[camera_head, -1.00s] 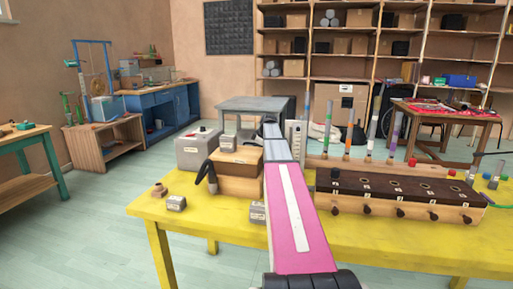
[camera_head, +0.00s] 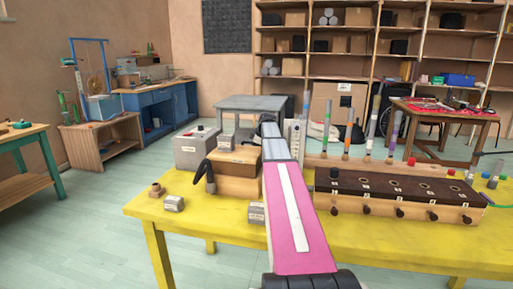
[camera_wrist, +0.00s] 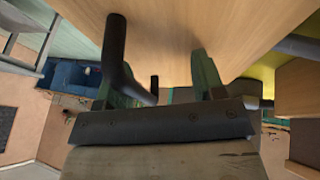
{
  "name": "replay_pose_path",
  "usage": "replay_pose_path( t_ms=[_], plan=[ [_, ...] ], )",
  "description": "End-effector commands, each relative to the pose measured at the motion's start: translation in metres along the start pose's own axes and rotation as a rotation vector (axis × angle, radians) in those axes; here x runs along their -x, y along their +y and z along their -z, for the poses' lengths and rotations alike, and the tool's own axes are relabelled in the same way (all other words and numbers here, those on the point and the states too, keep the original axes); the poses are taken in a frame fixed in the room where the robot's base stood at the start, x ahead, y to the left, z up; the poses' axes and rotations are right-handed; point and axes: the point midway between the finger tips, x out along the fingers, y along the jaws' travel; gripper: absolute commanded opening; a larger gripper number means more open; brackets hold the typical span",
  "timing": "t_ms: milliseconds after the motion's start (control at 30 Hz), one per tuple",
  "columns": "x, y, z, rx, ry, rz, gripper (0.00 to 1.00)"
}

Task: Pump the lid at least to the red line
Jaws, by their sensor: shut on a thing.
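A light wooden box (camera_head: 236,184) with a wooden lid (camera_head: 232,157) stands on the yellow table. A black bent handle (camera_head: 209,174) is at its left side. In the wrist view a broad wooden surface (camera_wrist: 180,25) fills the top, with a dark bent bar (camera_wrist: 116,50) crossing beside my left finger. My gripper (camera_wrist: 163,75) is at this bar, its greenish fingers shut on it; the contact is partly hidden. In the head view my pink arm reaches past the box's right side and my gripper is hidden. I cannot see a red line.
A grey box (camera_head: 195,149) stands behind left of the wooden box. A long box with dark top and pegs (camera_head: 398,195) stands right of my arm.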

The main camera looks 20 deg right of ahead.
Motion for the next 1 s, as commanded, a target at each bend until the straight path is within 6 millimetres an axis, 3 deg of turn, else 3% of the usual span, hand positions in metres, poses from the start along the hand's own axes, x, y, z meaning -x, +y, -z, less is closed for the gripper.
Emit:
replay_pose_path(
  t_ms=[33,667,1000],
  plan=[
    [-0.016,-0.010,-0.007,-0.013,-0.008,0.047,0.28],
    [0.008,-0.024,-0.004,-0.011,-0.010,0.040,0.33],
    [0.024,-0.037,0.003,-0.011,-0.008,0.041,0.52]
  ],
)
